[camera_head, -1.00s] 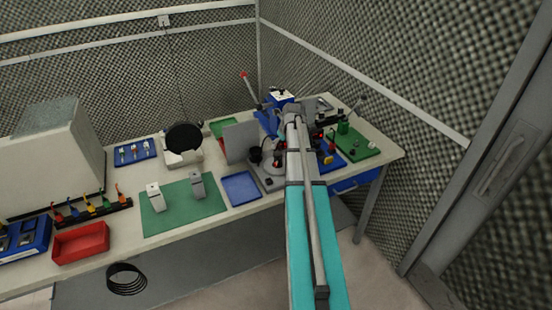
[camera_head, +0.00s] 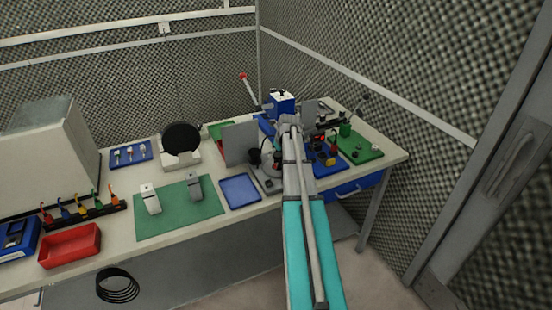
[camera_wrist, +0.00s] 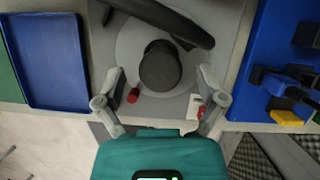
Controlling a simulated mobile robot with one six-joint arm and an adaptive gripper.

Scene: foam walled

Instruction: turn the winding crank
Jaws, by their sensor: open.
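In the wrist view my gripper (camera_wrist: 161,74) is open, its two fingers spread on either side of a dark round knob (camera_wrist: 160,66). The knob stands over a pale round plate (camera_wrist: 128,50). A dark curved bar (camera_wrist: 165,12) crosses above it in the picture. These look like the winding crank's parts; how knob and bar join is unclear. I cannot tell whether a finger touches the knob. In the head view the grey device (camera_head: 268,182) with a black cup (camera_head: 255,156) stands at the table's front edge, partly hidden by my arm, which also hides the gripper.
A blue tray (camera_wrist: 52,60) lies left of the device, and a blue board with fixtures (camera_wrist: 262,55) lies close on its right. A grey upright panel (camera_head: 240,143) stands behind it. A green board (camera_head: 358,148) is farther right. Open floor lies in front.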

